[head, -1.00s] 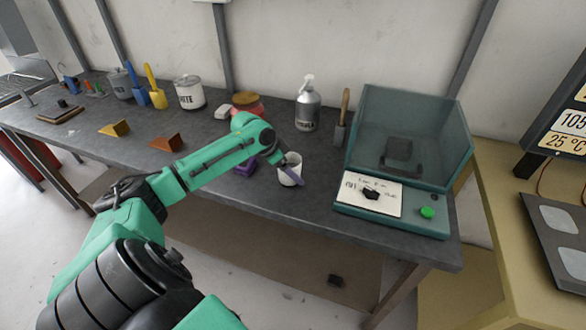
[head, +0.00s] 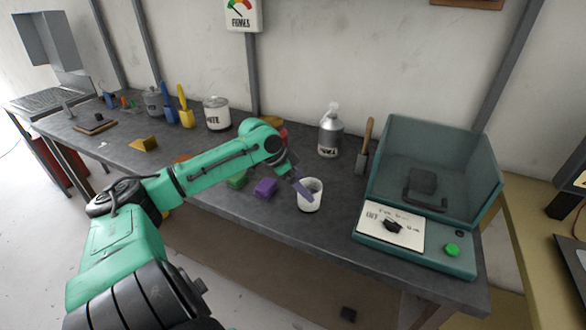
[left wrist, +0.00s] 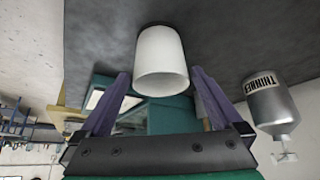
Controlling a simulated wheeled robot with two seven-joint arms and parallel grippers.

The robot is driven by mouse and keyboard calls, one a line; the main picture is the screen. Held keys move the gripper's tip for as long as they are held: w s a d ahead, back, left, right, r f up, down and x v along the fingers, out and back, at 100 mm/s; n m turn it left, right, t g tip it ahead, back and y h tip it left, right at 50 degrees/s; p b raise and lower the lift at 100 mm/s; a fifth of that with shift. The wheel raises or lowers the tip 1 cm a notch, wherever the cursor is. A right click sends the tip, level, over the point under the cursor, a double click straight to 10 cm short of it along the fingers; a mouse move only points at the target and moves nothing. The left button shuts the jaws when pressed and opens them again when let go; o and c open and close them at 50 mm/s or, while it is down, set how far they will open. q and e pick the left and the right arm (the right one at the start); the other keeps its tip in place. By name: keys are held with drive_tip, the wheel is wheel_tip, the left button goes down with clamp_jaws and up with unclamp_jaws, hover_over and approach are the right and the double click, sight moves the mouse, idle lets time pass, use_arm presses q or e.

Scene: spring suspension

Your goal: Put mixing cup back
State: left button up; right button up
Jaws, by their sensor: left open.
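The white mixing cup (head: 312,197) stands upright on the dark workbench, left of the teal machine. In the left wrist view the cup (left wrist: 162,58) appears upside down in the picture, centred between and just beyond the two purple fingers (left wrist: 160,78). The gripper is open, with a gap on each side of the cup. Whether a finger touches it, I cannot tell. My right gripper is not in view.
A teal machine (head: 415,232) with a clear cover stands to the right. A thinner bottle (head: 330,135) and a wooden-handled brush (head: 364,148) are behind the cup. Bench in front of the cup is clear.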

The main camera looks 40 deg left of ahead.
use_arm(q)
drive_tip(key=v, duration=0.6)
idle(0.5)
